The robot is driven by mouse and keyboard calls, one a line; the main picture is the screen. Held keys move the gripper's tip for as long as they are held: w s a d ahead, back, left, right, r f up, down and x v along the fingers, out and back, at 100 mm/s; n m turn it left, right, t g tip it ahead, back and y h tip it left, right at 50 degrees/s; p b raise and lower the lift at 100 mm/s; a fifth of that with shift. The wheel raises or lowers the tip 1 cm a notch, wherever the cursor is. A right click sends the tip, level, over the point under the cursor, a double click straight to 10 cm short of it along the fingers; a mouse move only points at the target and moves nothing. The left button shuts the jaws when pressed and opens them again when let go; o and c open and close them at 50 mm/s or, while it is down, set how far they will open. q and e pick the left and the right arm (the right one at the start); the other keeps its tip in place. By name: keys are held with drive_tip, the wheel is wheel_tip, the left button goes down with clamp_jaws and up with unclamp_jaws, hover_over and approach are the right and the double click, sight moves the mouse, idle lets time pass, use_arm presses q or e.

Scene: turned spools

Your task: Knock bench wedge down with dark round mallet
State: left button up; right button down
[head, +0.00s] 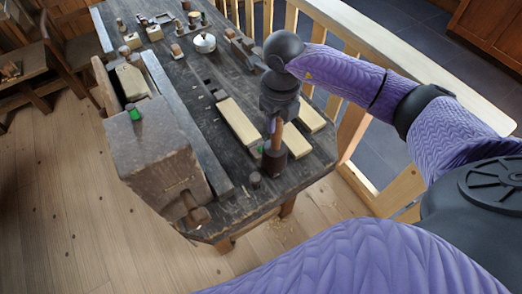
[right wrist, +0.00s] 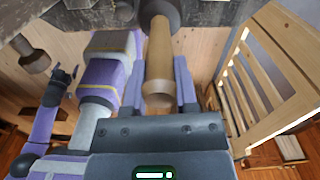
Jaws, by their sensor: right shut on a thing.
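The dark round mallet is upright over the near right part of the bench, its dark head (head: 272,162) low and its tan handle (head: 278,134) above. My right gripper (head: 274,124) points down and is shut on the handle. In the right wrist view the tan handle (right wrist: 159,58) lies between the purple fingers, with the dark head (right wrist: 160,13) beyond. A green-marked piece (head: 134,112) stands on top of the big brown block at the bench's left side; it may be the bench wedge, but I cannot be sure.
Pale boards (head: 239,121) lie on the dark bench (head: 207,131) beside the mallet. A short dark peg (head: 255,179) stands near the front edge. A white lidded pot (head: 204,43) and several small wooden pieces are at the back. A wooden railing (head: 352,128) runs along the right.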

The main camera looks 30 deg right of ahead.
wheel_tip(320, 180, up, 2)
drive_tip(key=shift+r+p, duration=0.25)
drive_tip(key=shift+p, duration=0.4)
drive_tip(key=shift+f, duration=0.2)
use_arm(q)
drive_tip(key=shift+d+r, duration=0.5)
drive_tip(key=shift+r, duration=0.35)
drive_tip(key=shift+f, duration=0.1)
use_arm(e)
drive_tip(key=shift+f, duration=0.1)
